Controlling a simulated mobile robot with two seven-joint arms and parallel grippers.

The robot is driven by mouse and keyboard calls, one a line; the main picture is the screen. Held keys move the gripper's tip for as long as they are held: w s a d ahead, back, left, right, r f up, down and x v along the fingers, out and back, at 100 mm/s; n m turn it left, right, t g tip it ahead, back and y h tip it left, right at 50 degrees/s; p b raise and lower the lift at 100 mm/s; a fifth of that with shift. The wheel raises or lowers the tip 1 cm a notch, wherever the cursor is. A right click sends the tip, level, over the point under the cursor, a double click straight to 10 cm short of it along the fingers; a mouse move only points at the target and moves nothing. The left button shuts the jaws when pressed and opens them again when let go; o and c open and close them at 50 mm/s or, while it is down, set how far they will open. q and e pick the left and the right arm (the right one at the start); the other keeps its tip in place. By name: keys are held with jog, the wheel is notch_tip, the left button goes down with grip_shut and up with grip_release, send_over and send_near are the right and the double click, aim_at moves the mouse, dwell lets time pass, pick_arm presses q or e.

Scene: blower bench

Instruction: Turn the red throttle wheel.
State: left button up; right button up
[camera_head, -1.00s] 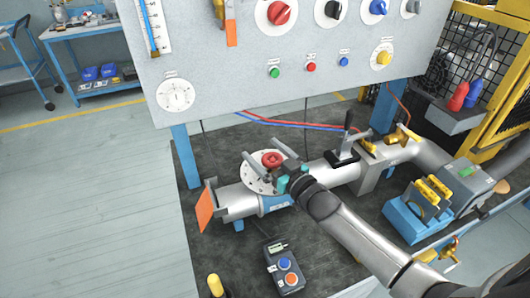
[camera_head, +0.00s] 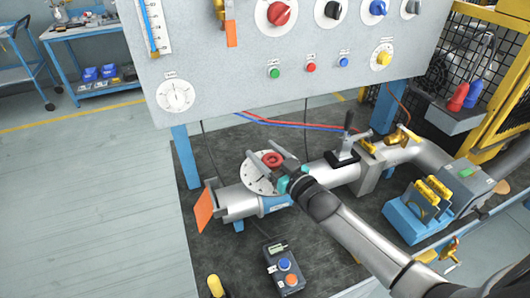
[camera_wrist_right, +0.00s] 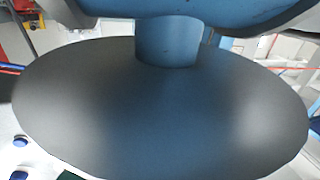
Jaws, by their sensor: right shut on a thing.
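The red throttle wheel (camera_head: 271,160) sits on a round white dial plate (camera_head: 256,184) on top of the silver pipe. My right gripper (camera_head: 268,164) reaches it from the lower right, with one grey finger on each side of the wheel. The fingers are shut on the wheel and cover part of its rim. In the right wrist view a large dark rounded surface fills most of the picture, and the wheel cannot be made out there. My left gripper is not in view.
A black lever (camera_head: 347,135) stands on the pipe right of the wheel. An orange flap (camera_head: 204,211) hangs at the pipe's left end. A control box with blue and orange buttons (camera_head: 285,272) lies in front. The grey panel (camera_head: 225,85) rises behind. Floor at left is clear.

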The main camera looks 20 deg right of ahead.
jog(key=shift+a+n+y, duration=0.1)
jog(key=shift+n+y, duration=0.2)
jog(key=shift+y, duration=0.2)
jog(key=shift+a+n+g+y+b, duration=0.15)
jog(key=shift+n+g+y+b, duration=0.15)
jog(key=shift+n+y+b, duration=0.35)
jog(key=shift+s+a+n+g+y+b, duration=0.1)
jog(key=shift+a+n+g+y+b, duration=0.1)
jog(key=shift+n+g+y+b, duration=0.75)
jog(key=shift+s+a+n+g+y+b, duration=0.15)
jog(key=shift+n+y+b, duration=0.3)
jog(key=shift+y, duration=0.95)
jog(key=shift+r, duration=0.1)
jog(key=o, duration=1.4)
jog(key=p+v, duration=0.3)
jog(key=v, duration=1.2)
jog(key=shift+s, duration=0.1)
